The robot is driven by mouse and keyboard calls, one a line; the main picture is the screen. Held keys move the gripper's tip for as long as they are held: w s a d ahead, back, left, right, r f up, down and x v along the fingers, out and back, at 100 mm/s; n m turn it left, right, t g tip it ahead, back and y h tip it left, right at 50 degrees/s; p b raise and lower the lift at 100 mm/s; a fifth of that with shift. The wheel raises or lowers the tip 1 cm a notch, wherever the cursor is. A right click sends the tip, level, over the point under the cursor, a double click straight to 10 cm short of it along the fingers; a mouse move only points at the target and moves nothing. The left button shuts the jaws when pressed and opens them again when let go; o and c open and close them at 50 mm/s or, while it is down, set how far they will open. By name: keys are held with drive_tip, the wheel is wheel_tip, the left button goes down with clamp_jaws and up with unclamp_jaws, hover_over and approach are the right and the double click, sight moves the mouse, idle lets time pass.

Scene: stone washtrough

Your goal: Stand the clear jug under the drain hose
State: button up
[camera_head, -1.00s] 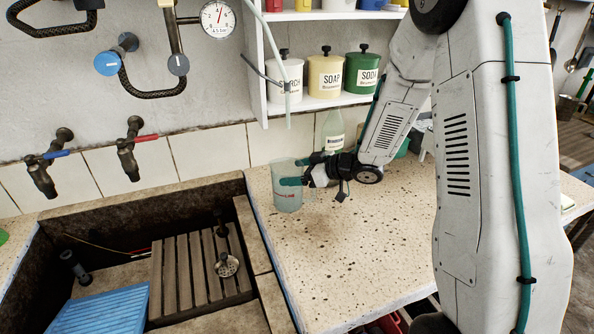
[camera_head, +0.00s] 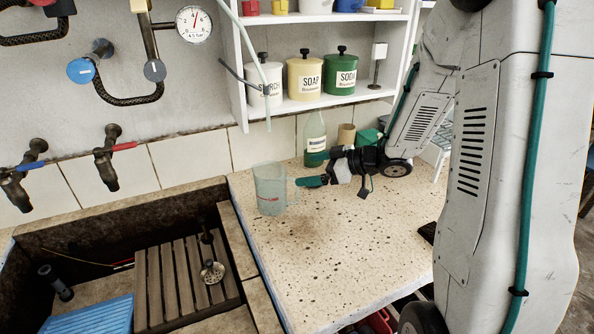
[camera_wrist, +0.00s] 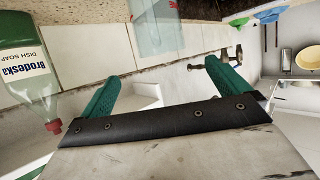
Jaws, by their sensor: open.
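The clear jug (camera_head: 270,188) stands upright on the speckled counter (camera_head: 330,240), right of the stone trough. The pale drain hose (camera_head: 257,60) hangs past the shelf, its lower end above the jug in the head view; I cannot tell whether it is exactly over the mouth. My gripper (camera_head: 312,181) is open and empty, just right of the jug with a small gap. In the wrist view my gripper's green fingers (camera_wrist: 166,84) are spread wide, and part of the jug (camera_wrist: 156,28) shows beyond them, apart from both.
A green dish soap bottle (camera_head: 315,138) stands behind my gripper, near the wall. The shelf (camera_head: 325,108) with labelled canisters overhangs the counter's back. The trough (camera_head: 90,225) with a wooden rack (camera_head: 180,280) lies left.

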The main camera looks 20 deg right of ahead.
drive_tip(key=d+r+m+t+h, duration=0.2)
drive_tip(key=d+r+m+h, duration=0.1)
drive_tip(key=d+r+h, duration=0.45)
drive_tip(key=s+r+m+g+h, duration=0.2)
drive_tip(key=s+r+m+h, duration=0.1)
drive_tip(key=s+r+h, duration=0.15)
drive_tip(key=s+a+m+g+y, duration=0.1)
drive_tip(key=s+a+g, duration=0.3)
drive_tip(key=s, duration=0.9)
drive_tip(key=s+a+m+g+y, duration=0.1)
drive_tip(key=s+a+g, duration=0.3)
drive_tip(key=s+a, duration=0.5)
drive_tip(key=s+m, duration=0.1)
drive_tip(key=s, duration=0.3)
drive_tip(key=shift+s+r, duration=0.15)
drive_tip(key=shift+r, duration=0.1)
drive_tip(key=shift+a, duration=0.1)
